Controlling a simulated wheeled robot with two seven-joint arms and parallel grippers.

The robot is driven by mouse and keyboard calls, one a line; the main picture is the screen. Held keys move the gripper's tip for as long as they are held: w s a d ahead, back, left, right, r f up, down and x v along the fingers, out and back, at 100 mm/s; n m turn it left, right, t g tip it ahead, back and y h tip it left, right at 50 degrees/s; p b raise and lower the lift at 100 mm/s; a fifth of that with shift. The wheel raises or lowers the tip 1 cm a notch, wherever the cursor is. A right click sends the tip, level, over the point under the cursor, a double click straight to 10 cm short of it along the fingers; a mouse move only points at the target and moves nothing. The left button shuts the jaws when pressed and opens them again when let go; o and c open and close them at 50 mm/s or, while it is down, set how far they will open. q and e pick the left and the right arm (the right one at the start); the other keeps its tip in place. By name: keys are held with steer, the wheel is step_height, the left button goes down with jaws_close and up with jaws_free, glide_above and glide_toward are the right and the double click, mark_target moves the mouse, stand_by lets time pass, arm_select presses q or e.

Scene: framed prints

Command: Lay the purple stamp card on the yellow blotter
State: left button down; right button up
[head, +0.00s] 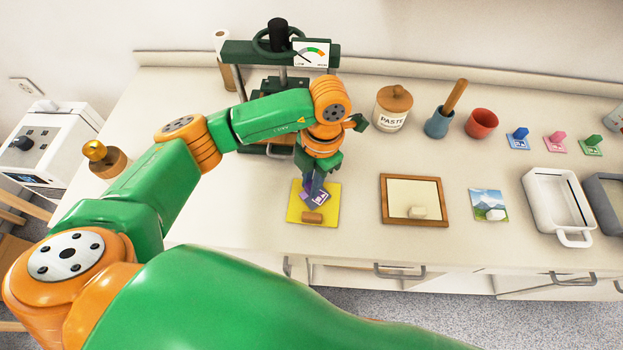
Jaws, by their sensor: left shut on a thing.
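The purple stamp card (319,197) is a small purple card with a white printed face. My left gripper (314,186) is shut on it from above, and the gripper hides part of it. The card is over the yellow blotter (297,208), a square yellow mat near the front of the counter. I cannot tell whether the card touches the blotter. A small brown block (312,217) lies on the blotter's front part, just in front of the card. My right gripper is not in view.
A green press (235,52) stands behind my left arm. To the right are a wooden frame (383,198), a landscape print (487,200) and a white tray (528,190). A paste jar (391,110), a red cup (481,123) and blue, pink and green stamp cards sit farther back.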

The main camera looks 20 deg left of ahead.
arm_select(q)
steer(key=c, duration=0.8)
jaws_free()
steer(key=shift+f, duration=0.1)
steer(key=shift+r+p, duration=0.3)
steer(key=shift+p, duration=0.05)
steer(key=shift+w+r+b, duration=0.15)
steer(key=shift+r+b, duration=0.15)
steer(key=shift+b, duration=0.05)
step_height(320, 180, up, 11)
steer(key=w+d, duration=0.1)
steer(key=shift+w, duration=0.15)
steer(key=shift+r, duration=0.1)
